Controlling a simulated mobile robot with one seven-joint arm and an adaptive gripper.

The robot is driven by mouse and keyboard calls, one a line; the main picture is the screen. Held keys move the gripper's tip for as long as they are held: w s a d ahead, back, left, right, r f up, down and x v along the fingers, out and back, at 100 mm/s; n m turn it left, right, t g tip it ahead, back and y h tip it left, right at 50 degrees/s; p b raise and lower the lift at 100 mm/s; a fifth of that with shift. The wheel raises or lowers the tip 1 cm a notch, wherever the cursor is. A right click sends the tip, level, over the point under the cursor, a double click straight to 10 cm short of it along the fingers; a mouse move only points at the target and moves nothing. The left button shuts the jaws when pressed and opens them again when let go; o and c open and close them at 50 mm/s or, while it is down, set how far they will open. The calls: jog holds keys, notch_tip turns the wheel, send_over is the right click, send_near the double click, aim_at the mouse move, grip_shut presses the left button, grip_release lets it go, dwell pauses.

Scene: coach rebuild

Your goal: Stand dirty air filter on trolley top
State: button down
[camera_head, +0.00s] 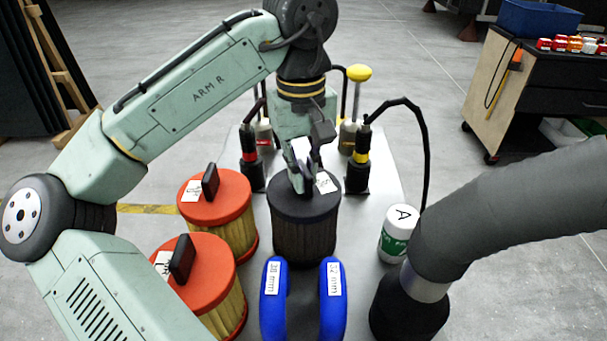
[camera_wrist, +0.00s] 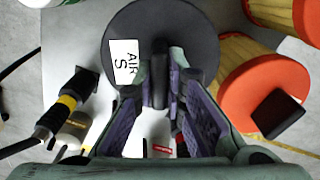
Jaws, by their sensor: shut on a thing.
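A dark filter (camera_head: 304,235) with a black lid and grey pleats is upright in the middle of the head view, over the light grey trolley top (camera_head: 367,220). My gripper (camera_head: 303,180) reaches down from above and is shut on the upright tab of its lid. In the wrist view, my gripper (camera_wrist: 160,88) has its fingers on either side of the tab, and the lid (camera_wrist: 205,35) has a white label reading "AIR S". I cannot tell whether the filter's base touches the surface.
Two red-lidded filters (camera_head: 215,195) (camera_head: 206,265) with yellow pleats stand at left. Blue curved pieces (camera_head: 333,305) are in front. A white bottle (camera_head: 397,232) and a thick grey hose (camera_head: 510,205) are at right. Black-hosed fittings (camera_head: 356,172) (camera_head: 251,165) stand behind. A tool cart (camera_head: 550,90) is farther off.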

jog(key=shift+f, duration=0.5)
jog(key=c, duration=1.6)
grip_release()
jog(key=shift+c, duration=0.2)
notch_tip(320, 180, up, 12)
jog(key=shift+a, duration=0.15)
